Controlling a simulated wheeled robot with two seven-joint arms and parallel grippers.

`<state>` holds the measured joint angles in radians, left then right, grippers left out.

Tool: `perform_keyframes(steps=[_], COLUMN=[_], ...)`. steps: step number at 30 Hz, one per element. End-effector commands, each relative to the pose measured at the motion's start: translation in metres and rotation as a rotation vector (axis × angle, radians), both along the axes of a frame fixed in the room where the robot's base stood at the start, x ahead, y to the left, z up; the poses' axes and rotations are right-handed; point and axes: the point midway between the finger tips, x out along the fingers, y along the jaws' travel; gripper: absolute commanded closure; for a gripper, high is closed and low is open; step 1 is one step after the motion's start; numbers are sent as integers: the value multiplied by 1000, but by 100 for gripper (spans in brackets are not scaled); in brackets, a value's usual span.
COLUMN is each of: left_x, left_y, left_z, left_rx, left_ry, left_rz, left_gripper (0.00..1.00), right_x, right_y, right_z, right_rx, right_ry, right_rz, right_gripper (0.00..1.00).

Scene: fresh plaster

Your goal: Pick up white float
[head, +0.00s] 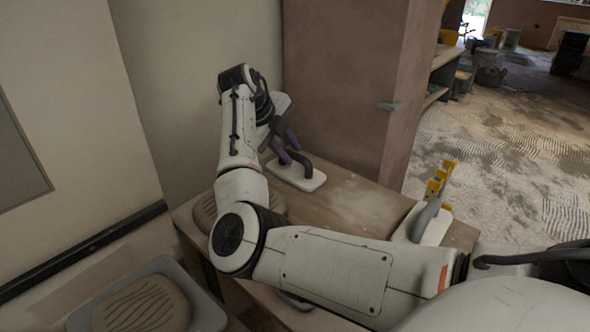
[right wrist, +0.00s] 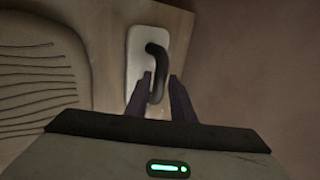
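The white float (head: 312,181), a pale rectangular plate with a dark curved handle, lies on the wooden table near the brown wall. It also shows in the right wrist view (right wrist: 137,42). My right gripper (head: 290,158) is at the float's handle, with its purple fingers apart. In the right wrist view my right gripper (right wrist: 161,82) has the near end of the handle between its fingertips, as seen from this camera. I cannot tell whether they touch it. My left gripper is not in view.
Another pale float (head: 436,229) with a grey handle lies at the table's right end, beside a yellow object (head: 436,186). A tub (head: 205,312) with ridged plaster stands at lower left. The wooden table (head: 350,208) has bare room between the floats.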

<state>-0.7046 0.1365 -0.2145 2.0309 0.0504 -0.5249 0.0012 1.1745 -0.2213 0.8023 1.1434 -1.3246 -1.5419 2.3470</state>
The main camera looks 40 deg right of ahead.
Motion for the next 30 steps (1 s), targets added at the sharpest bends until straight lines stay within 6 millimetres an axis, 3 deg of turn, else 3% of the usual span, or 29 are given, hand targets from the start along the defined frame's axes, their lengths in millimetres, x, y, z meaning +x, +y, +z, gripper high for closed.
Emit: perform_keyframes(steps=[3, 8, 14, 18, 26, 30], left_x=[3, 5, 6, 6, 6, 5], left_y=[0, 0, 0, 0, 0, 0], left_z=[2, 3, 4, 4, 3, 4], left_rx=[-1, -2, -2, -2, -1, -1], left_ry=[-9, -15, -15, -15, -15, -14], left_rz=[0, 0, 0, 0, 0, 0], left_gripper=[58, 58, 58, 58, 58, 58], right_x=[-1, 0, 0, 0, 0, 1], right_y=[-11, -17, -17, -17, -17, -17], right_z=[-16, -25, -25, -25, -23, -11], right_rx=[1, 1, 1, 1, -1, -3], right_ry=[2, 0, 0, 0, -2, -5], right_rz=[0, -1, -1, 0, 0, 0], right_gripper=[78, 78, 78, 100, 100, 100])
